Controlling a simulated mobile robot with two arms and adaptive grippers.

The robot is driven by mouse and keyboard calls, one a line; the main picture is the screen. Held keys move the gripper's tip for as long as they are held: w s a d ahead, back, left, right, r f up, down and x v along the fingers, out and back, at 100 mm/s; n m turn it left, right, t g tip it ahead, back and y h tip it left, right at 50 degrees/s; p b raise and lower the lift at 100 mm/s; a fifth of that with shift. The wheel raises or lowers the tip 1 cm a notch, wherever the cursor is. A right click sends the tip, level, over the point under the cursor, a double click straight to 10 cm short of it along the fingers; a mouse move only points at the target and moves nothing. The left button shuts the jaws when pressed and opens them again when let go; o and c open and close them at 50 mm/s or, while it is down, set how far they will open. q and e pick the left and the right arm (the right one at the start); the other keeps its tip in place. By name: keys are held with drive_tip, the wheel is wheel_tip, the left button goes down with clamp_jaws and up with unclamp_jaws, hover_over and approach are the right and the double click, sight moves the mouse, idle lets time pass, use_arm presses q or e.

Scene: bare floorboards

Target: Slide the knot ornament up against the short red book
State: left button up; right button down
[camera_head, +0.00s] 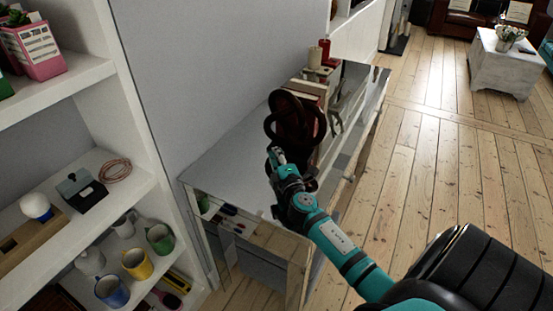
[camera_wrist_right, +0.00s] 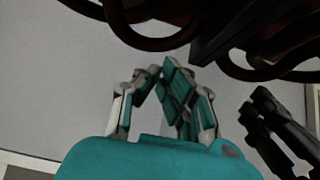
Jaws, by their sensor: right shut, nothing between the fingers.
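The knot ornament (camera_head: 292,117) is a dark reddish-brown tangle of thick loops. It stands on the grey-topped cabinet (camera_head: 222,165), and its lower loops show at the top of the right wrist view (camera_wrist_right: 150,42). My right gripper (camera_head: 275,154) is shut and empty, at the near side of the ornament, low by its base. I cannot tell whether the fingertips (camera_wrist_right: 172,78) touch it. Books (camera_head: 308,88) with pale page edges stand just behind the ornament. It hides much of them, so I cannot pick out the short red book or see any gap. My left gripper is not in view.
Red and cream candles (camera_head: 325,53) stand at the cabinet's far end. A small dark figure (camera_head: 336,122) is right of the ornament. White shelves (camera_head: 95,185) with mugs rise at the left. The near cabinet top is clear, with a wall behind it.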

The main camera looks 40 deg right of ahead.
drive_tip(key=v, duration=0.3)
drive_tip(key=shift+w+a, duration=0.1)
drive_tip(key=shift+a, duration=0.05)
drive_tip(key=shift+s+f, duration=0.2)
drive_tip(key=shift+s, duration=0.3)
drive_tip(key=shift+s+f, duration=0.15)
drive_tip(key=shift+s, duration=0.35)
drive_tip(key=v, duration=0.2)
drive_tip(key=b+v, duration=0.1)
drive_tip(key=v, duration=0.1)
drive_tip(key=shift+a+r, duration=0.15)
drive_tip(key=shift+r, duration=0.1)
drive_tip(key=shift+s+a, duration=0.1)
drive_tip(key=shift+s, duration=0.3)
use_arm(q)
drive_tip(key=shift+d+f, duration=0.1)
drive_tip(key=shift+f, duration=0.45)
